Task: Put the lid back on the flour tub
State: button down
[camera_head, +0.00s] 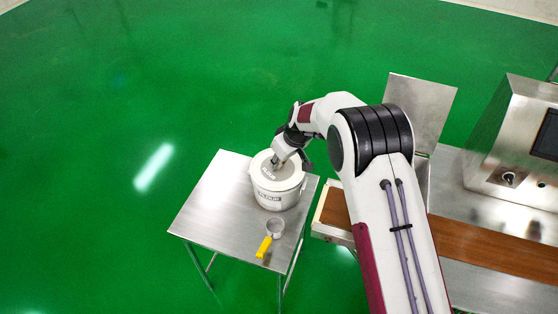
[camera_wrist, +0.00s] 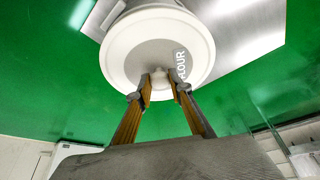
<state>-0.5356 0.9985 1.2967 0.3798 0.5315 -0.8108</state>
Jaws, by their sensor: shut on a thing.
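The flour tub (camera_head: 276,196) is a white round bucket with a label, upright on a small steel table. The white round lid (camera_head: 267,172) is at the tub's top, and in the wrist view the lid (camera_wrist: 140,52) covers most of the tub. My gripper (camera_head: 277,162) is above the lid, and its fingers (camera_wrist: 166,86) are shut on the lid's small knob (camera_wrist: 159,79). In the wrist view a bit of the tub (camera_wrist: 150,4) shows behind the lid. Whether the lid is fully seated or slightly above the rim, I cannot tell.
The small steel table (camera_head: 212,208) has free room left of the tub. A scoop with a yellow handle (camera_head: 264,247) lies near the table's front edge. The encrusting machine (camera_head: 510,150) and a brown conveyor belt (camera_head: 480,243) are at the right, close to my arm.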

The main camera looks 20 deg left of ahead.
dwell(0.8)
jog(key=c, duration=1.3)
grip_release()
jog(key=shift+o, duration=0.2)
jog(key=shift+r, duration=0.2)
jog(key=shift+r, duration=3.3)
grip_shut()
